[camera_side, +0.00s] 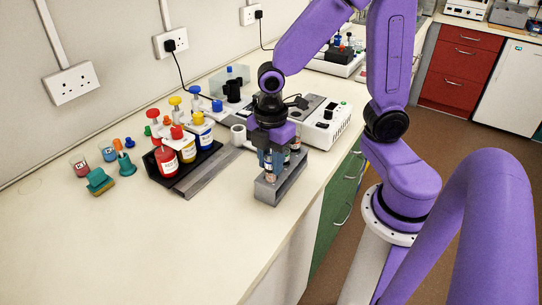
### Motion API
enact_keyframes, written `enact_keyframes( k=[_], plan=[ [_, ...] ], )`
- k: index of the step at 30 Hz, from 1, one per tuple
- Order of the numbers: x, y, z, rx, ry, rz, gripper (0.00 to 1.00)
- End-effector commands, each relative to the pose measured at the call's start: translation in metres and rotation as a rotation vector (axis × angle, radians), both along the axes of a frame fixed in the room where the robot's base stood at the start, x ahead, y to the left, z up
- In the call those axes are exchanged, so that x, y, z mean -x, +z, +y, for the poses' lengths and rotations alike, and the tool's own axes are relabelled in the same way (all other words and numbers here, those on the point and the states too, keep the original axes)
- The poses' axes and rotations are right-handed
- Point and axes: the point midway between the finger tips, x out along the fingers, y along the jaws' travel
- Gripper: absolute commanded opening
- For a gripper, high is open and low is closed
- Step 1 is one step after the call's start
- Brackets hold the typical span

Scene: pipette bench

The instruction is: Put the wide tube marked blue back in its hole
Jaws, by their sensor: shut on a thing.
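My gripper (271,166) points down over a small grey rack (267,193) near the front edge of the bench. It is shut on a tube (269,174), whose lower part shows between and below the fingers. The fingers hide most of this tube, and I cannot make out a blue mark on it. I cannot tell whether its lower end is in a hole or just above the rack. Another tube (296,145) stands at the back of the rack, close beside the gripper. The rack's holes are mostly hidden by my gripper.
Left of the rack stands a black tray (165,178) with red-, yellow- and blue-labelled bottles. A white instrument (328,128) is behind and right. A teal block (99,181) and small jars lie at the left. The front left bench is clear.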

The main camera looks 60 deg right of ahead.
Motion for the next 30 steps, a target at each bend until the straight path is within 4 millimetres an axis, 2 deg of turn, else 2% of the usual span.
enact_keyframes(
  k=[15, 27, 28, 30],
  plan=[
    [0.0, -0.015, 0.0, 0.001, -0.001, 0.001, 0.0],
    [0.0, -0.018, 0.0, 0.0, -0.001, 0.0, 0.0],
    [0.0, -0.018, 0.0, 0.0, 0.0, 0.0, 0.39],
    [0.0, -0.018, 0.0, 0.0, -0.001, 0.0, 0.59]
  ],
)
